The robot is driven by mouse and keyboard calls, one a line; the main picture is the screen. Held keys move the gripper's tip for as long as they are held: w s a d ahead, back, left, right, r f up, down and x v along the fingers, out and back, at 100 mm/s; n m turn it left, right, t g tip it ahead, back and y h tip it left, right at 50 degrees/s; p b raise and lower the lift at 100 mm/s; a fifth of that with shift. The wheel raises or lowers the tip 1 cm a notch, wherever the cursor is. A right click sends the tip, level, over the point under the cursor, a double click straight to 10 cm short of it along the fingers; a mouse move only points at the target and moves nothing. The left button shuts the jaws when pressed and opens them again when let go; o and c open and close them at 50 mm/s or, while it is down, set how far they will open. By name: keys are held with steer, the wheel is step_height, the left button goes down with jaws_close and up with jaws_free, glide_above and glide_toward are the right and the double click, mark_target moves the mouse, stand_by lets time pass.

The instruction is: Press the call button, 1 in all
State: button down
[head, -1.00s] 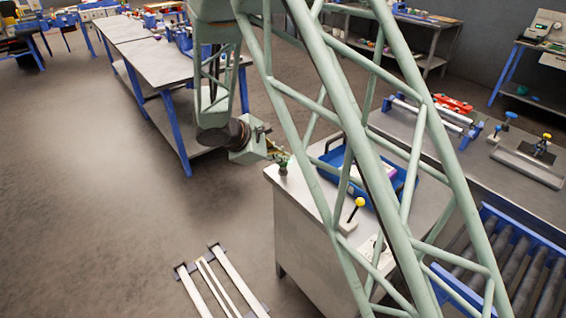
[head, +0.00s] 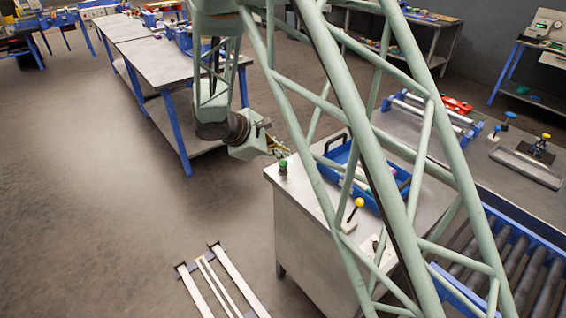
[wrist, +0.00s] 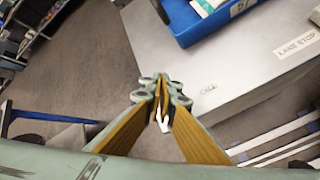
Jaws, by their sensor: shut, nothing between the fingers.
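The call button (head: 283,167), a small post with a green cap, stands on the near left corner of the grey cabinet (head: 310,245) in the head view. My gripper (head: 283,153) is just beyond and above the cap in that picture, and I cannot tell the gap between them. In the wrist view my gripper (wrist: 162,88) has its fingertips together with nothing between them. The CALL label (wrist: 207,88) lies on the cabinet top to their right. The button cannot be made out there and may be hidden by the fingers.
A blue tray (head: 371,203) with items sits on the cabinet top, with a yellow-knobbed lever (head: 354,212) in front. A LANE STOP label (wrist: 297,44) shows in the wrist view. A roller conveyor (head: 515,262) is at right.

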mark_target(284, 164)
steer(key=shift+r+p, duration=0.85)
steer(key=shift+r, duration=1.15)
steer(key=shift+d+r, duration=0.2)
steer(key=s+d+r+m+g+y, duration=0.2)
steer(key=s+d+r+m+g, duration=0.2)
steer(key=s+d+r+m, duration=1.25)
steer(key=s+d+r+y, duration=0.1)
steer(key=s+d+r, duration=0.1)
steer(key=s, duration=0.9)
steer(key=s+d+r+m+t+y, duration=0.1)
steer(key=s+r, duration=0.3)
steer(key=s, duration=0.8)
steer(key=s+d+r+y, duration=0.2)
steer(key=s+d+r, duration=0.1)
steer(key=s, duration=0.9)
steer(key=shift+r+y, duration=0.3)
steer(key=shift+r, duration=0.2)
steer(key=shift+m, duration=0.25)
